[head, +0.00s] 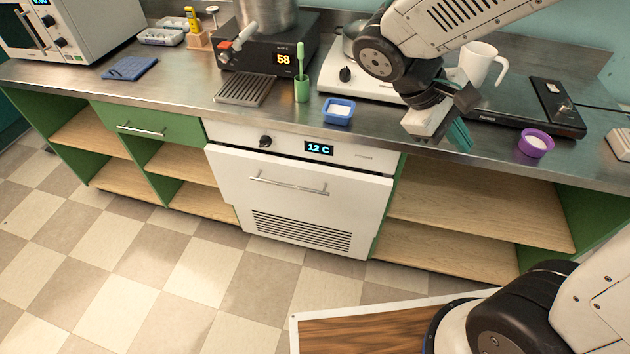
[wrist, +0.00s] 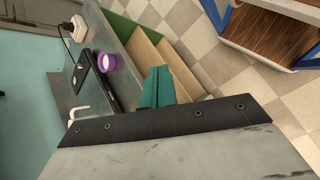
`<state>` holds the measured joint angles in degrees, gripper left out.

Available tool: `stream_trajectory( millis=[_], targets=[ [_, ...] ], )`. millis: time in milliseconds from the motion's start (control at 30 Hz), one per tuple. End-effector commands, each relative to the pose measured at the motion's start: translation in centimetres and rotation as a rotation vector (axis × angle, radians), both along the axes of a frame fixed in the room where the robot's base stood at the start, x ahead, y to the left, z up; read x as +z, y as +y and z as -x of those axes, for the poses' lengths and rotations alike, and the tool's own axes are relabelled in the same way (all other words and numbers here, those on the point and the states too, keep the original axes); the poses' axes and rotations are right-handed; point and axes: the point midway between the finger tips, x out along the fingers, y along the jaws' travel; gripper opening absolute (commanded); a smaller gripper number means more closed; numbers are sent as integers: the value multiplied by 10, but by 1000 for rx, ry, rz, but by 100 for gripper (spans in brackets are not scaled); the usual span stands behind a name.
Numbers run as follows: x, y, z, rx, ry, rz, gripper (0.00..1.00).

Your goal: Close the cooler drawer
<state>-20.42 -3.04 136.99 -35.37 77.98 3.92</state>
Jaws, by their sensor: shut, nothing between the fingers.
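The cooler (head: 330,149) is built in under the counter and its display reads 12 C. Its white drawer front (head: 300,208) has a long bar handle (head: 288,186) and a slotted grille below. The front's upper edge seems to stand a little out from the control panel; how far is hard to tell. My gripper (head: 460,134) is above the counter, up and to the right of the drawer, apart from the handle. Its teal fingers also show in the wrist view (wrist: 158,88), together and empty. The drawer is not seen in the wrist view.
A blue dish (head: 339,112), a purple cup (head: 536,144) and a white mug (head: 480,64) stand on the counter near my arm. Open wooden shelves (head: 470,205) lie right of the cooler. The checkered floor (head: 190,270) before it is clear.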

Motion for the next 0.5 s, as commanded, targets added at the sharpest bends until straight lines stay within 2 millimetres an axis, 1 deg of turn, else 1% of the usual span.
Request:
stream_trajectory(
  millis=[33,100,167,200,267,367,467,500],
  targets=[
    [-12,8,-13,69,45,66,0],
    [-25,18,-32,166,90,159,0],
    [-38,29,-48,252,126,237,0],
    [-47,37,-59,311,145,290,0],
    [-62,51,-73,402,174,369,0],
    [-90,78,-94,559,215,495,0],
    [-124,110,-111,723,246,617,0],
    [-139,124,-116,791,254,666,0]
  ],
)
